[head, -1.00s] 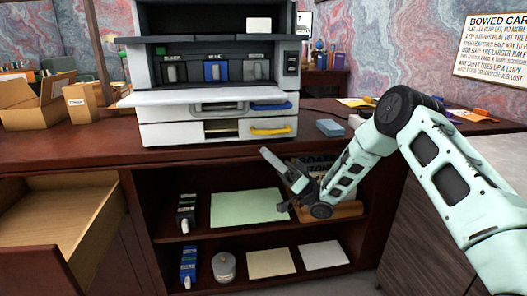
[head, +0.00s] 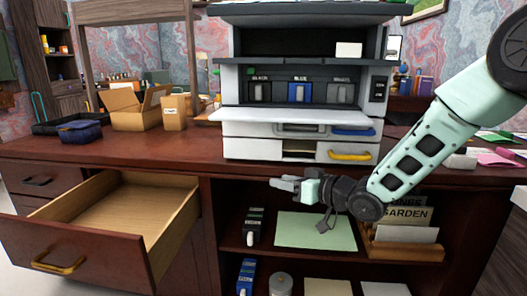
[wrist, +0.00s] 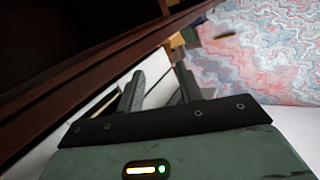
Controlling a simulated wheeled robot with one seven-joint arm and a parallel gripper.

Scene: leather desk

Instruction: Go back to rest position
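My gripper (head: 285,184) is in front of the desk (head: 110,145), at the height of the desk's front edge and over the open shelf, pointing left in the head view. In the wrist view its two fingers (wrist: 158,92) stand apart with a gap between them. Nothing shows between the fingers. My arm reaches in from the right side of the head view, bent at the elbow.
An open, empty drawer (head: 125,205) juts out on the left. A white and grey machine (head: 240,150) stands on the desk. The shelf below holds a green sheet (head: 300,232), a dark bottle (head: 254,222) and a wooden holder with cards (head: 405,250). Cardboard boxes (head: 128,115) stand at the left.

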